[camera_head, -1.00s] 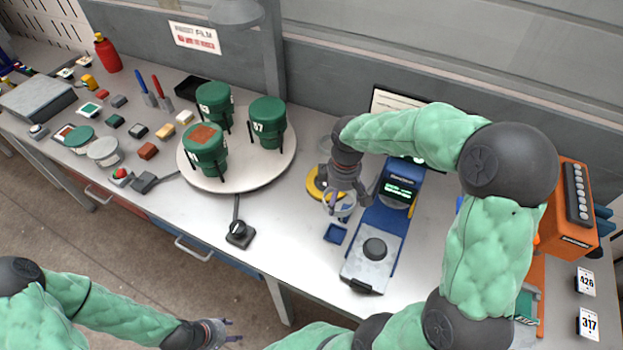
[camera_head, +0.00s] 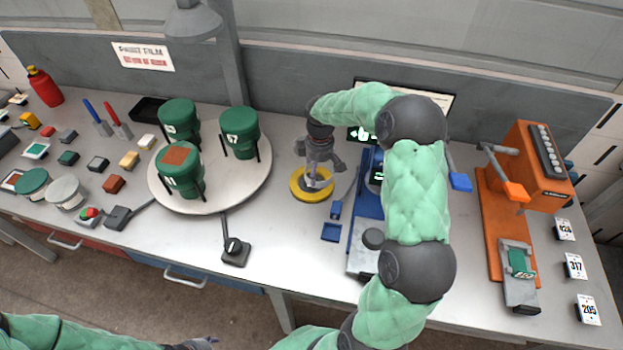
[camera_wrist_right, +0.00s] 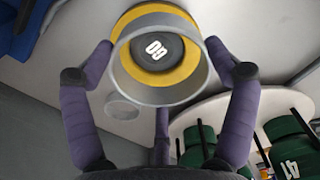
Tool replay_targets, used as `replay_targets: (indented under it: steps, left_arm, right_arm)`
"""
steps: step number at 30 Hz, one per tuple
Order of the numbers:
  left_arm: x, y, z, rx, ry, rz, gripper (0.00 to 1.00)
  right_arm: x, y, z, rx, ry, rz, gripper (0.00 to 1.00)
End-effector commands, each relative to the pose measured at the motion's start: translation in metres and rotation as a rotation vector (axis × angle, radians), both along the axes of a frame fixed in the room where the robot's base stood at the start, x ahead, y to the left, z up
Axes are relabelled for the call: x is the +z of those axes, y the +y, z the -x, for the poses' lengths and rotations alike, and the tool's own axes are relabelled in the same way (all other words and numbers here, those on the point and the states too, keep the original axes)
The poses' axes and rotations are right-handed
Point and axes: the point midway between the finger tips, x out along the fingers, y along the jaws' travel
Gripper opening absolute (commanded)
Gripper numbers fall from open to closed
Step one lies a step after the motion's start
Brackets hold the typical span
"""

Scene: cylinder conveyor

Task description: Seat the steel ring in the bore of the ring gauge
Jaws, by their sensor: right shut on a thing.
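The steel ring (camera_wrist_right: 160,96) is a thin grey band held between the fingers of my right gripper (camera_wrist_right: 158,62). Beyond it in the right wrist view lies the yellow ring gauge (camera_wrist_right: 160,77), whose dark centre with white digits shows through the ring. The ring looks apart from the gauge, roughly over its bore; exact alignment is hard to tell. In the head view my right gripper (camera_head: 317,178) is over the yellow gauge (camera_head: 300,192) on the bench, and its fingers hide most of the ring. My left gripper (camera_head: 204,342) barely shows at the bottom edge, away from the bench.
A white turntable (camera_head: 222,198) with green canisters stands left of the gauge. A blue tray (camera_head: 331,232) lies in front, and a blue device (camera_head: 366,215) stands to the right, partly behind my arm. An orange press (camera_head: 490,215) is further right.

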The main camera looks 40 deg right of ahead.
Motion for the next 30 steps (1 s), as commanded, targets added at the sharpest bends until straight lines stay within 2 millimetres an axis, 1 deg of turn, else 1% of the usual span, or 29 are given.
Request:
replay_targets:
  steps: [1, 3, 6, 10, 17, 21, 24, 30]
  left_arm:
    - [-0.004, 0.000, 0.000, 0.000, 0.000, 0.000, 0.48]
    - [-0.006, 0.000, 0.000, 0.000, 0.000, 0.000, 0.48]
    - [-0.009, 0.000, 0.000, 0.000, 0.000, 0.000, 0.48]
    - [-0.010, 0.000, 0.000, 0.000, 0.000, 0.000, 0.48]
    - [-0.012, 0.000, 0.000, 0.000, 0.000, 0.000, 0.48]
    - [-0.018, 0.000, 0.000, 0.000, -0.001, 0.000, 0.48]
    - [-0.021, 0.000, 0.000, 0.000, 0.000, 0.000, 0.48]
    - [-0.020, 0.000, 0.000, 0.000, 0.000, 0.000, 0.48]
  right_arm:
    - [-0.013, -0.001, -0.007, 0.001, 0.003, -0.002, 0.42]
    - [-0.025, -0.002, -0.016, 0.001, 0.003, -0.002, 0.42]
    - [-0.039, -0.004, -0.028, 0.001, 0.003, -0.002, 0.42]
    - [-0.048, -0.006, -0.037, 0.000, 0.003, -0.001, 0.42]
    - [-0.058, -0.007, -0.045, 0.000, 0.003, -0.001, 0.42]
    - [-0.078, -0.007, -0.045, -0.001, 0.003, -0.002, 0.42]
    - [-0.087, -0.008, -0.045, -0.001, 0.002, -0.001, 0.42]
    - [-0.087, -0.008, -0.045, -0.001, 0.001, -0.001, 0.42]
